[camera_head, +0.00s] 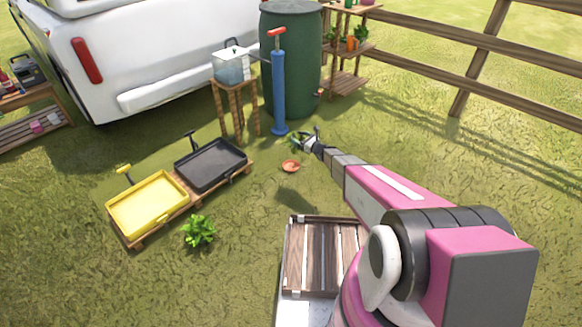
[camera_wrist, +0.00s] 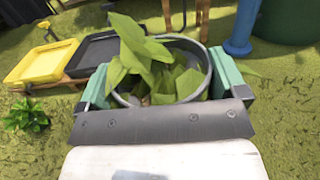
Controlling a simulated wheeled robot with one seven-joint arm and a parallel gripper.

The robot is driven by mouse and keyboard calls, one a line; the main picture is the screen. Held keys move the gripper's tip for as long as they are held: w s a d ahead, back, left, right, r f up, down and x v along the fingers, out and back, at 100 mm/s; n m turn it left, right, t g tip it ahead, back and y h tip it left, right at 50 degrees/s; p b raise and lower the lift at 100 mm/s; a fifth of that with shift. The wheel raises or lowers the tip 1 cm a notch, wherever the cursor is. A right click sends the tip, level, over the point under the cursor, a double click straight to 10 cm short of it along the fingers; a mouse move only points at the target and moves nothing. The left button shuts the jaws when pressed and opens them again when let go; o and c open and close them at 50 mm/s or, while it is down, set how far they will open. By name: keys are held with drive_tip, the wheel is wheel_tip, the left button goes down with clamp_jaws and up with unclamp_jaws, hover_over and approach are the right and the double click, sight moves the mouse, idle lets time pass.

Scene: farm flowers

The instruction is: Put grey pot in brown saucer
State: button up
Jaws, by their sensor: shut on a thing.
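The grey pot (camera_wrist: 206,62) with a leafy green plant sits between the teal pads of my gripper (camera_wrist: 163,80) in the wrist view. My gripper is shut on the pot. In the head view my gripper (camera_head: 309,141) is at the far end of my arm, and the pot there is small and mostly hidden. The round orange-brown saucer (camera_head: 291,166) lies on the grass, just below the gripper in the head picture. The pot's height above the ground is hard to judge. The saucer cannot be seen in the wrist view.
A blue pump (camera_head: 279,95), a green barrel (camera_head: 291,60) and a wooden stool (camera_head: 236,105) stand behind. Black (camera_head: 211,165) and yellow (camera_head: 148,205) trays lie left, with a leafy plant (camera_head: 198,232) in front. A slatted crate (camera_head: 322,257) is nearer me. Grass around the saucer is clear.

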drive_tip(key=w+a+f, duration=0.1)
drive_tip(key=a+f, duration=0.3)
drive_tip(key=f, duration=0.4)
drive_tip(key=w+a+f, duration=0.1)
drive_tip(key=a+f, duration=0.4)
drive_tip(key=f, duration=0.3)
drive_tip(key=shift+w+d+f, duration=0.95)
drive_tip(key=shift+w+f, duration=0.8)
drive_tip(key=shift+f, duration=0.1)
drive_tip(key=shift+w+d+f, duration=0.9)
drive_tip(key=shift+w+f, duration=0.8)
drive_tip(key=shift+f, duration=0.1)
drive_tip(key=shift+w+d+f, duration=0.95)
drive_tip(key=shift+w+f, duration=0.8)
drive_tip(key=shift+f, duration=0.1)
drive_tip(key=shift+f, duration=0.25)
drive_tip(key=o, duration=0.8)
drive_tip(key=shift+r, duration=0.1)
